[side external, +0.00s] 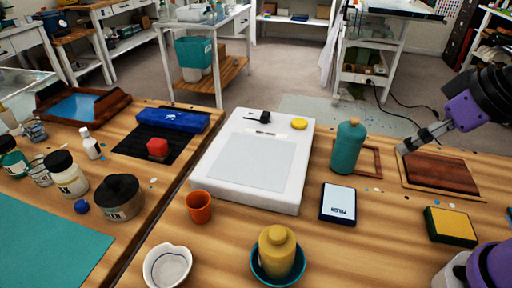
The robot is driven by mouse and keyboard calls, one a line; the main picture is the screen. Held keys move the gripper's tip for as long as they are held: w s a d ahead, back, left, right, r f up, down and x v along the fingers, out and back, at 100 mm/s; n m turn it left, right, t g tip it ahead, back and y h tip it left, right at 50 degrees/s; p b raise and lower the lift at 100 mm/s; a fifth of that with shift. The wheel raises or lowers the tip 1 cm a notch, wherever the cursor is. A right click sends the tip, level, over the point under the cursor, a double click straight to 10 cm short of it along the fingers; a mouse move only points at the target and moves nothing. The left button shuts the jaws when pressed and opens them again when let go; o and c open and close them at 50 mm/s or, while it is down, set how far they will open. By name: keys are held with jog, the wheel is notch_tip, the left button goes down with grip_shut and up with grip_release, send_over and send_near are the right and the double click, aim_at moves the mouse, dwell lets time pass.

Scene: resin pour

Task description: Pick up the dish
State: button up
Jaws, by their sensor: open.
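A white dish (155,276) with a dark inner ring stands at the front edge of the picture, left of centre, and looks empty. A second dish, teal (297,275), stands to its right with a yellow bottle (277,248) upright in it.
A teal bottle (347,148), a blue-white box (339,202) and an orange cup (198,208) stand between my gripper and the white dish. A white device (225,190) fills the middle. A yellow-green block (450,225) lies right. Jars (120,198) stand left.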

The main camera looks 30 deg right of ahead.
jog(key=w+a+r+n+y, duration=0.25)
jog(key=w+a+n, duration=0.35)
jog(key=w+a, duration=0.3)
jog(key=n+g+y, duration=0.3)
jog(key=n+g, duration=0.2)
jog(key=n, duration=0.6)
send_near(162, 277)
jog(key=shift+w+a+f+n+g+y, duration=0.2)
jog(key=shift+w+f+n+g+y, duration=0.1)
jog(key=shift+f+n, duration=0.25)
jog(key=x, duration=0.5)
jog(key=shift+s+a+f, duration=0.1)
jog(key=shift+f, duration=0.2)
jog(key=c, duration=0.9)
